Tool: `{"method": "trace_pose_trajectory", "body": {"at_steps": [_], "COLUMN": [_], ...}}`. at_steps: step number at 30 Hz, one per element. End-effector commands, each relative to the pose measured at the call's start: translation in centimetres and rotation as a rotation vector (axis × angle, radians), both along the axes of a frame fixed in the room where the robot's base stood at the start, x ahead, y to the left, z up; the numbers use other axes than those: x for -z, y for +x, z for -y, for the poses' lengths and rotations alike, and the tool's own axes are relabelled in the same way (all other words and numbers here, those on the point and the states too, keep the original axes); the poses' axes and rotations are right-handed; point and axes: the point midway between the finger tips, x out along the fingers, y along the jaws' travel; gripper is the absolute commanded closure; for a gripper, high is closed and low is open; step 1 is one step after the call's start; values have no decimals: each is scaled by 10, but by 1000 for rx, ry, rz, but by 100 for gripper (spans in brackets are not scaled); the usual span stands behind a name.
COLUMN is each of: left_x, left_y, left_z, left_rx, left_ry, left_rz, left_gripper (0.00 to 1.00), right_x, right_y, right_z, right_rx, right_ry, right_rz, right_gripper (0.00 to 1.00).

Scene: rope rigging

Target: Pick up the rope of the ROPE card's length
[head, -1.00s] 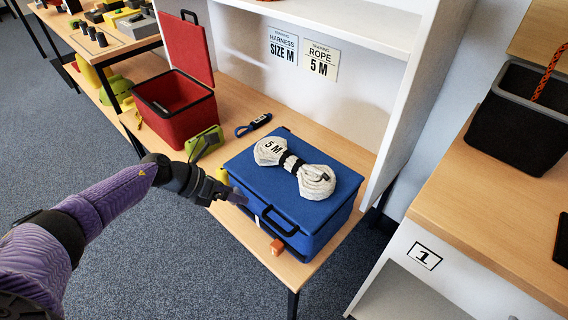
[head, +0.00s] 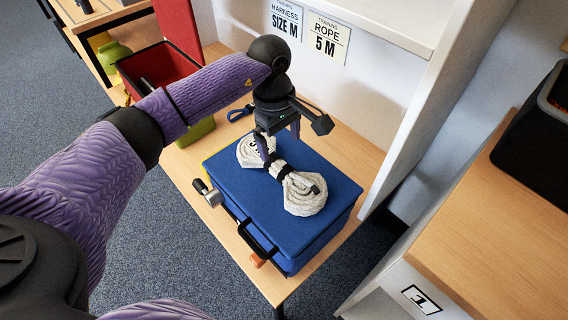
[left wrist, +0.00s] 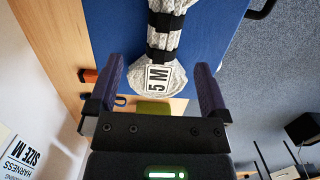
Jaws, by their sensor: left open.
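A white coiled rope bundle (head: 305,193) with a black middle wrap lies on the blue box (head: 330,170). Its "5 M" tag (left wrist: 158,79) shows in the left wrist view and is partly covered in the head view. The ROPE card (head: 325,42) on the wall reads 5 M. My left gripper (head: 279,146) points down over the bundle, near its tagged end and wrap. In the left wrist view its open fingers (left wrist: 158,85) stand on either side of the tagged end, with a gap at each side. I cannot tell how high the fingertips are. My right gripper is not in view.
A HARNESS card (head: 286,18) hangs left of the ROPE card. A red box (head: 155,72) stands behind my left arm. The white shelf side panel (head: 425,90) rises to the right of the blue box. An orange object (head: 258,261) lies by the table's front edge.

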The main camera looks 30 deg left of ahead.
Motion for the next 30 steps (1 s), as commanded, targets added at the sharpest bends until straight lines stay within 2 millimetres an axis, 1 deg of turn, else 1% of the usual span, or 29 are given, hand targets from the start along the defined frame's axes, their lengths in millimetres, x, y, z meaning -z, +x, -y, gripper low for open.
{"method": "trace_pose_trajectory", "body": {"at_steps": [1,5,9,10,12,16,17,18,23,24,29,30], "left_x": [16,35,64,69,71,68,68,68,68,68,68,68], "left_y": [-1,-3,-7,-7,-7,-6,-6,-6,-6,-6,-6,-6], "left_z": [1,1,1,2,2,2,2,2,2,2,2,2], "left_rx": [0,-2,-1,-2,-2,-2,-2,-3,-3,-3,-3,-3], "left_ry": [-1,-1,-3,-3,-2,-2,-2,-2,-2,-2,-2,-2], "left_rz": [-6,-5,-7,-6,-2,0,0,0,0,0,0,0], "left_gripper": [0,0,0,0,0,0,2,11,44,53,87,95], "right_x": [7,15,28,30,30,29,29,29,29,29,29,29], "right_y": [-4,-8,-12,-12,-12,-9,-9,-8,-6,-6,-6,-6], "right_z": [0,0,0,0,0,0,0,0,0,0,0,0], "right_rx": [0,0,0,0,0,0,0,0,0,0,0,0], "right_ry": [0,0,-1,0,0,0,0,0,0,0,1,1], "right_rz": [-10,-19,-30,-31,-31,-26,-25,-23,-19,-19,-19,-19], "right_gripper": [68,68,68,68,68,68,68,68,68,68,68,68]}}
